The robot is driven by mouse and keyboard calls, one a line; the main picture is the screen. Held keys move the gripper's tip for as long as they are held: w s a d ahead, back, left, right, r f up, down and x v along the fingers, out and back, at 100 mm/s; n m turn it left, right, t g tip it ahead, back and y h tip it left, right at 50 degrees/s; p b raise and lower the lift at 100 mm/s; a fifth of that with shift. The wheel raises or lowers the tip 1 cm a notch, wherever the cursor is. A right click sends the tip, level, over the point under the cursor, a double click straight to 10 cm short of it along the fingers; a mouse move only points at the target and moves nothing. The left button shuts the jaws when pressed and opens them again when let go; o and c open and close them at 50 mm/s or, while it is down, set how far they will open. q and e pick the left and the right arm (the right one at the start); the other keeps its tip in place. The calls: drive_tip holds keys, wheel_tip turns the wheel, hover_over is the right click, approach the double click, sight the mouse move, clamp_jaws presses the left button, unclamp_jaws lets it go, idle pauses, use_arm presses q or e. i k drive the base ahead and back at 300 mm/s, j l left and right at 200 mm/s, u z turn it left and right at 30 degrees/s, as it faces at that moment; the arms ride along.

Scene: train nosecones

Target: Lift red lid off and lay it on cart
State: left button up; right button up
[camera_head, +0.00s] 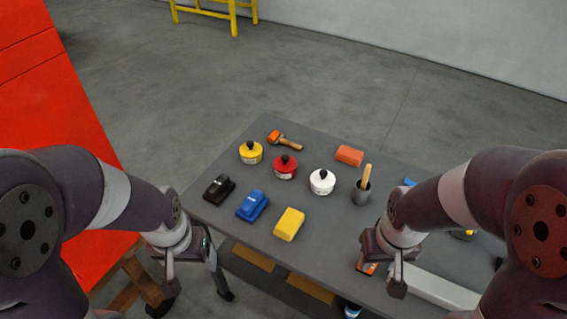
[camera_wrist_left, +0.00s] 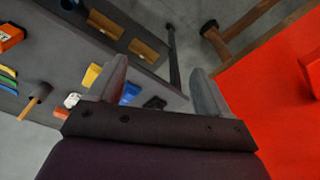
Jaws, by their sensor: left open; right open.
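The red lid (camera_head: 286,161) with a black knob sits on a small round tin in the middle of the grey cart (camera_head: 330,228). It stands between a yellow-lidded tin (camera_head: 251,152) and a white-lidded tin (camera_head: 322,181). My left gripper (camera_head: 190,268) is open and empty, off the cart's left edge and well short of the red lid. In the left wrist view its two fingers (camera_wrist_left: 161,88) are apart with nothing between them. My right gripper (camera_head: 383,270) is open over the cart's front right part. I cannot make out the red lid in the left wrist view.
Black, blue and yellow blocks (camera_head: 289,224) lie in front of the tins. A brush (camera_head: 284,139) and an orange block (camera_head: 349,155) lie behind. A dark cup (camera_head: 361,193) with a wooden handle stands to the right. A large red surface (camera_head: 50,110) is at left.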

sight(285, 164)
drive_tip(key=i+z, duration=0.4)
drive_tip(key=i, duration=0.2)
drive_tip(key=i+j+z, duration=0.2)
drive_tip(key=i+z, duration=0.25)
drive_tip(key=i, duration=0.15)
